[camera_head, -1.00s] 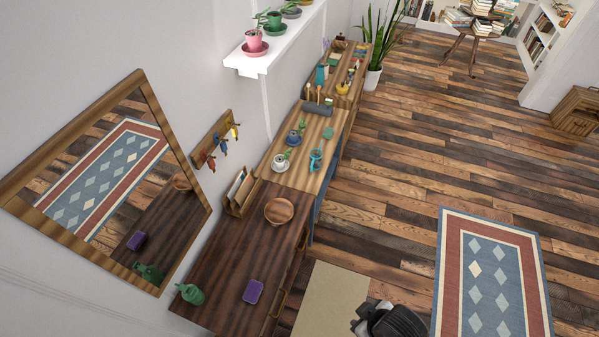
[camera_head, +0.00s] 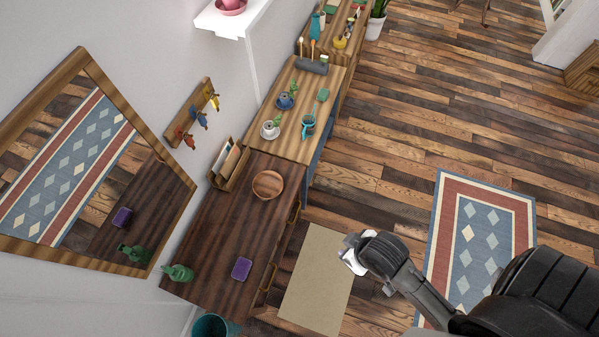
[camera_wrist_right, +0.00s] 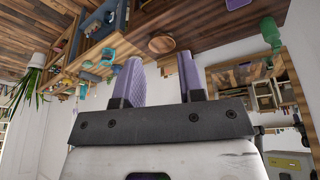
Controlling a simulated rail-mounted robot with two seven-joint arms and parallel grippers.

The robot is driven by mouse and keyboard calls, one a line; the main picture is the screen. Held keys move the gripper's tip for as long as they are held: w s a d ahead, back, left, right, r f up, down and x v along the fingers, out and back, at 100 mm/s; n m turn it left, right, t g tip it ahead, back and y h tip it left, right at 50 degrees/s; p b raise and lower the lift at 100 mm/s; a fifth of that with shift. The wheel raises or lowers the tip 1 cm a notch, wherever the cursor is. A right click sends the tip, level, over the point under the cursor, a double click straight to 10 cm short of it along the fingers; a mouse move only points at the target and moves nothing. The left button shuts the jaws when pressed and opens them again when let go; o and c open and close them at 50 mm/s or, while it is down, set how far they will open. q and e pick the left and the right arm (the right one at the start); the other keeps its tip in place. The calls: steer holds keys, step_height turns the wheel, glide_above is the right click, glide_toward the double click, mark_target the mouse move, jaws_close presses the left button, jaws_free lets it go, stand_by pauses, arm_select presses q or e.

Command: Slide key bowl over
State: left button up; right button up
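The key bowl, a round wooden bowl (camera_head: 268,184), stands on the far part of the dark wooden cabinet top (camera_head: 225,215); it looks empty. It also shows in the right wrist view (camera_wrist_right: 161,44), beyond my fingers. My right arm comes in from the lower right in the head view, its white end over the floor near the beige mat, well apart from the bowl. In the right wrist view my right gripper (camera_wrist_right: 161,76) has two purple fingers spread apart with nothing between them. My left gripper is not in view.
A purple box (camera_head: 241,268) and a green figure (camera_head: 178,273) stand on the near part of the cabinet. A letter holder (camera_head: 230,165) is against the wall beside the bowl. Cups stand on the lighter cabinet beyond. The dark top between bowl and purple box is clear.

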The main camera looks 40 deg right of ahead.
steer(key=w+f+n+t+h+b, duration=0.1)
steer(key=w+f+n+t+b, duration=0.2)
steer(key=w+t+b, duration=1.3)
steer(key=w+a+f+n+g+y+b, duration=0.2)
steer(key=w+a+n+y+b, duration=0.1)
steer(key=w+n+y, duration=0.45)
steer(key=w+a+f+n+g+y+b, duration=0.1)
steer(key=w+a+n+g+y+b, duration=0.2)
steer(key=w+n+y, duration=0.4)
step_height(320, 180, down, 12)
steer(key=w+d+r+n+g+h+b, duration=0.1)
steer(key=w+d+n+g+h+b, duration=0.15)
steer(key=n+g+b, duration=0.55)
steer(key=w+d+f+g+h+b, duration=0.1)
steer(key=d+f+h, duration=0.2)
steer(key=d, duration=0.3)
steer(key=w+d+f+n+g+h+b, duration=0.1)
steer(key=d+f+h+b, duration=0.1)
steer(key=d+f, duration=0.3)
steer(key=shift+d+g+h, duration=0.4)
steer(key=shift+d, duration=0.75)
steer(key=shift+f, duration=0.1)
